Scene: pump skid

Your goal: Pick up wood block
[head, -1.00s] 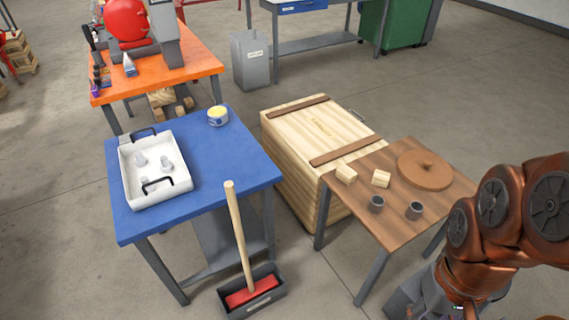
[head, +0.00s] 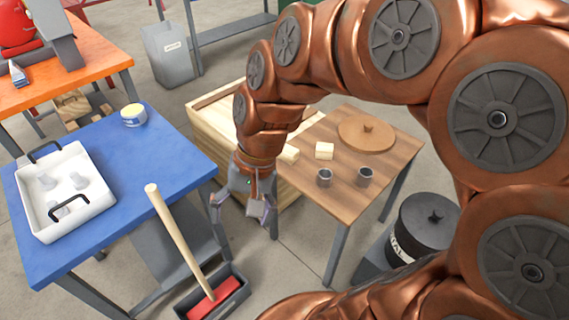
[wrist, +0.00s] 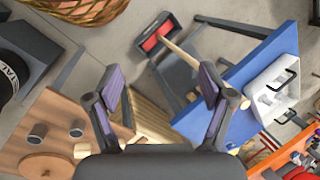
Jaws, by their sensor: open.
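The brown table (head: 345,200) also holds two grey cups (head: 324,177) and a round wooden lid (head: 367,135). The blue table (head: 120,195) carries a white tray (head: 88,213). A long wooden handle (head: 172,225) rises left of my gripper.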

